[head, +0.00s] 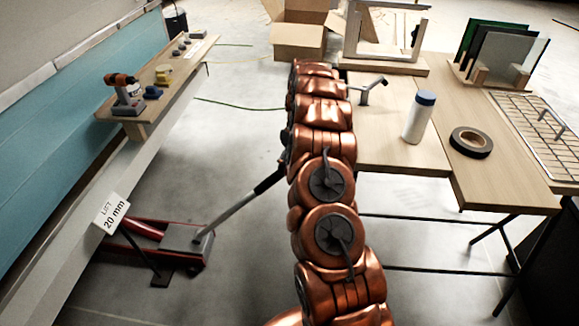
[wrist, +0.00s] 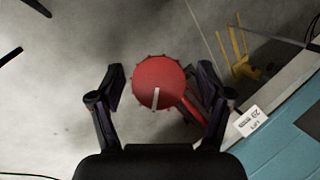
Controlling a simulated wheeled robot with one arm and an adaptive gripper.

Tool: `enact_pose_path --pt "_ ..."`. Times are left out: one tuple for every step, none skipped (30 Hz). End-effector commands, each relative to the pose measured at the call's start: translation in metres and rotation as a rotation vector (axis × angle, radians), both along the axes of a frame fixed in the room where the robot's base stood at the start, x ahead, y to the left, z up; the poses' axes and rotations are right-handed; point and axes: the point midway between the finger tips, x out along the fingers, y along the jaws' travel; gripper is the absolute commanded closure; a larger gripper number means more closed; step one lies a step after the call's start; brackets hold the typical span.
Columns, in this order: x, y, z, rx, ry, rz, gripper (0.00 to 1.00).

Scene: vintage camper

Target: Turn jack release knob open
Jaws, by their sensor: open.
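The round red knob (wrist: 158,76), with a notched rim and a pale pointer bar, shows in the wrist view. My gripper (wrist: 161,88) is open, with one dark finger on each side of the knob and a gap to both. I cannot tell how far beyond the fingertips the knob lies. In the head view the red and grey jack (head: 184,240) stands on the floor beside the camper, with its long handle (head: 240,202) rising behind my copper arm. I cannot make out the knob or my gripper in the head view.
A "LIFT 20 mm" label (head: 112,213) hangs on the camper's side (head: 62,255), near the jack. A wooden table (head: 400,150) with a white bottle (head: 419,117) and black tape (head: 471,142) stands right of my arm. Yellow stands (wrist: 240,60) show in the wrist view.

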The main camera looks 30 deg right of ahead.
Motion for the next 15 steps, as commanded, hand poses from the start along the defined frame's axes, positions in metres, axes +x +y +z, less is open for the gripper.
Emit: enact_pose_path --pt "0.0 0.0 0.001 0.0 0.0 0.0 0.23" --pt "0.0 -0.001 0.001 0.0 0.0 0.0 0.23" --pt "0.001 -0.001 0.003 0.0 0.0 0.0 0.23" --pt "0.001 -0.002 0.004 -0.001 0.0 0.0 0.23" --pt "0.002 -0.003 0.006 -0.001 -0.001 0.0 0.23" --pt "0.003 -0.004 0.009 -0.002 -0.001 0.0 0.23" --pt "0.004 -0.005 0.012 -0.001 -0.002 0.0 0.23" --pt "0.005 -0.006 0.016 -0.002 -0.003 0.0 0.23" --pt "0.006 -0.008 0.021 -0.002 -0.003 0.0 0.23" --pt "0.007 -0.01 0.025 -0.002 -0.003 0.0 0.23" --pt "0.008 -0.011 0.029 -0.002 -0.003 0.0 0.23" --pt "0.009 -0.013 0.033 -0.003 -0.004 -0.001 0.23" --pt "0.01 -0.014 0.036 -0.002 -0.003 0.0 0.23" --pt "0.011 -0.015 0.04 -0.002 -0.001 0.0 0.23" --pt "0.012 -0.016 0.044 -0.001 -0.001 0.0 0.23"
